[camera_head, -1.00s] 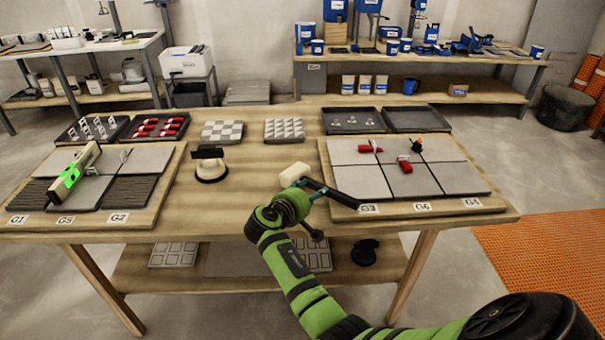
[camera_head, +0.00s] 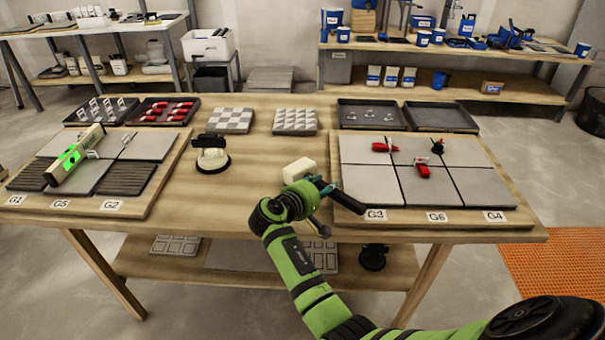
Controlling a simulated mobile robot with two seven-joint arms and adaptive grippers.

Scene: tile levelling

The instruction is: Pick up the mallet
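The mallet has a pale, blocky head (camera_head: 299,170) lying on the table between the suction lifter and the right-hand tile board. Its handle runs toward the front edge and is mostly hidden behind my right gripper. The handle's end (camera_head: 320,229) shows past the table's front edge. My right gripper (camera_head: 332,196) is at the mallet, just in front of the head and over the handle. One dark finger points to the right; the other finger is hard to make out. I cannot tell whether the fingers touch the handle. My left gripper is out of view.
A black-and-white suction lifter (camera_head: 211,155) stands left of the mallet. The right board (camera_head: 400,217) carries grey tiles and red pieces close to my gripper. The left board (camera_head: 133,207) holds tiles and a green-marked level (camera_head: 75,160). Trays and tile samples line the back.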

